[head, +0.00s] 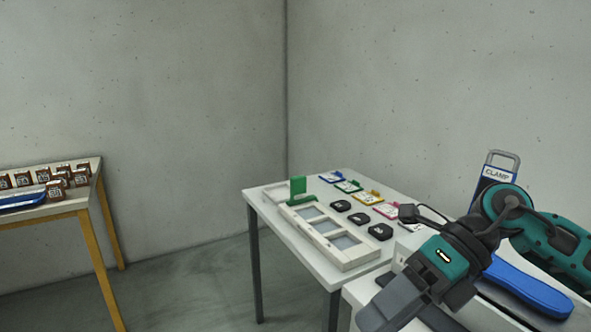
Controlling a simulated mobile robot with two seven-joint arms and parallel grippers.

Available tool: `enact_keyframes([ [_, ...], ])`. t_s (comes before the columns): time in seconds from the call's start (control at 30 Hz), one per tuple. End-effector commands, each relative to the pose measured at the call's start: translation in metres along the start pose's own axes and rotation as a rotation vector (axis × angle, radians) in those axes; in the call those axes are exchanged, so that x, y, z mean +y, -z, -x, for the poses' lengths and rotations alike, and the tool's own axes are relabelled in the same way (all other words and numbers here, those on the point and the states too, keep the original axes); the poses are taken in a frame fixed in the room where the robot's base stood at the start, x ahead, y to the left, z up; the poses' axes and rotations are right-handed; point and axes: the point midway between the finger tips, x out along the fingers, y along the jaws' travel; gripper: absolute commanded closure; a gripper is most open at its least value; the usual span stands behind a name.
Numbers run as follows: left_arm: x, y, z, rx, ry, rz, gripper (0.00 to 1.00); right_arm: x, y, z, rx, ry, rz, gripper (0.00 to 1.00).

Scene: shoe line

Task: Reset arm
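My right arm comes in from the right, with teal and dark grey links. Its gripper (385,318) points down and left at the bottom edge of the head view, over the near end of the white work surface. The fingertips are cut off or hidden, so I cannot tell whether it is open or shut. No held object shows. My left gripper is not in view.
A white table (262,207) holds a compartment tray (341,259), a green upright piece (298,188), black pieces (358,218) and coloured cards (367,198). A CLAMP-labelled device (497,175) and blue long piece (530,287) are near my arm. Another table (60,210) holds brown boxes (57,190).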

Motion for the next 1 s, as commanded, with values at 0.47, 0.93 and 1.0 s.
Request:
enact_keyframes([
  [0.47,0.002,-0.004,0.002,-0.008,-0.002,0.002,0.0,0.014,-0.065,-0.045,-0.702,-0.992,-0.661,0.0],
  [0.93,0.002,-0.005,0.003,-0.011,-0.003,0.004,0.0,-0.197,0.078,-0.117,-1.398,-1.184,-2.003,0.0],
  [1.0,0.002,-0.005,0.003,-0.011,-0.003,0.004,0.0,-0.212,0.112,-0.134,-1.448,-1.148,-2.166,0.0],
])
